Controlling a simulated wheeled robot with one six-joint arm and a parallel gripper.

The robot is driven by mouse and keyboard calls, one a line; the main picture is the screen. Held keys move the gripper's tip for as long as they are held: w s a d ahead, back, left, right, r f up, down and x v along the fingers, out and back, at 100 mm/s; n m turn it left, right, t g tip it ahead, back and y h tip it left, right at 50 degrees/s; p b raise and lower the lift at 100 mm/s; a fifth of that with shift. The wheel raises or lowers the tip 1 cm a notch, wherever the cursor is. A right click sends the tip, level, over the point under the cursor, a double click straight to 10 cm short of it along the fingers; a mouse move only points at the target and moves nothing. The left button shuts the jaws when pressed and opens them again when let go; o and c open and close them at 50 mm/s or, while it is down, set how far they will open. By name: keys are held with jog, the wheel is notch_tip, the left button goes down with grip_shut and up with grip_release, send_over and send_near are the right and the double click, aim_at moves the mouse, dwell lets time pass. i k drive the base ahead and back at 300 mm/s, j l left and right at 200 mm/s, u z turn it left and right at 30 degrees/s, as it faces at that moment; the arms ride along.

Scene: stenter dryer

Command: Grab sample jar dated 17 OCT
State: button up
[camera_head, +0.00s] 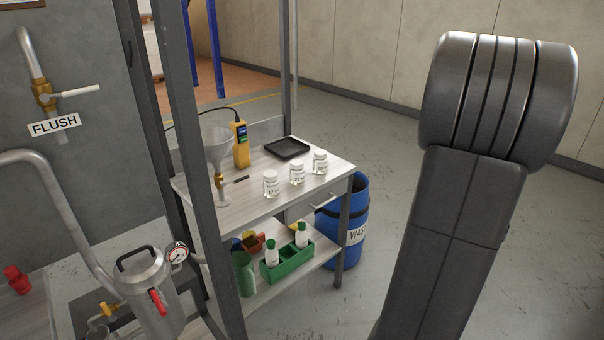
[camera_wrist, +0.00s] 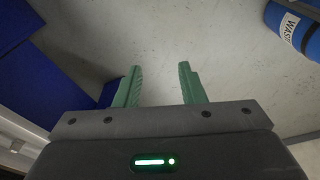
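Three white-lidded sample jars stand in a row on the table top in the head view: a near jar (camera_head: 271,184), a middle jar (camera_head: 297,172) and a far jar (camera_head: 320,161). The near jar's label seems to read 17 OC; the other two labels are too small to read surely. My gripper (camera_wrist: 158,82) shows in the wrist view with its two green fingers apart and nothing between them. It points at bare floor, and no jar is in the wrist view. In the head view my gripper is not visible.
The table (camera_head: 240,207) has a glass funnel (camera_head: 217,150), a yellow meter (camera_head: 240,145) and a black tray (camera_head: 287,147). A grey post (camera_head: 200,150) stands before it. A blue waste drum (camera_head: 356,205) is right of it. Floor to the right is clear.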

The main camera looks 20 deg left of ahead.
aim_at(271, 182)
jog(key=i+u, duration=0.5)
jog(key=u, duration=0.25)
jog(key=i+l+u, duration=0.15)
jog(key=u, duration=0.2)
jog(key=i+u, duration=0.5)
jog(key=u, duration=0.15)
jog(key=i+l+u, duration=0.15)
jog(key=u, duration=0.2)
jog(key=i, duration=0.05)
